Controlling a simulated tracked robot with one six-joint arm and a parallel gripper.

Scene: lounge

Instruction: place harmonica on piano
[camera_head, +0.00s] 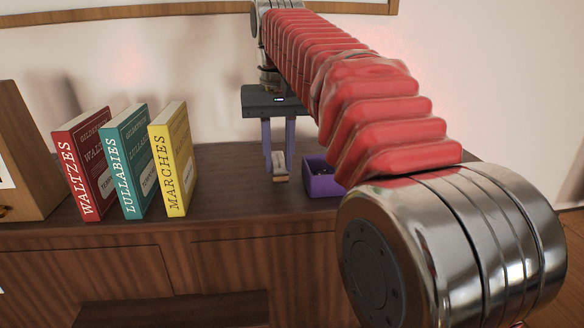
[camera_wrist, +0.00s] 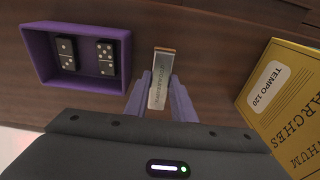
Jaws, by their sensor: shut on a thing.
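The harmonica (camera_head: 280,166) is a small silver bar with a tan end. My gripper (camera_head: 279,156) points down with its two purple fingers shut on it. In the wrist view the harmonica (camera_wrist: 161,82) sits between the fingertips (camera_wrist: 160,88), its tan end sticking out past them. The brown wooden piano (camera_head: 225,196) has a flat top, and the harmonica is over that top at the back. I cannot tell whether its lower end touches the wood or hangs just above it.
A purple tray (camera_head: 322,186) stands close right of the harmonica; in the wrist view the tray (camera_wrist: 46,62) holds two dominoes (camera_wrist: 106,58). Red (camera_head: 84,165), teal (camera_head: 128,163) and yellow (camera_head: 172,160) books stand to the left, beside a wooden box (camera_head: 28,150). Bare wood lies between the yellow book and harmonica.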

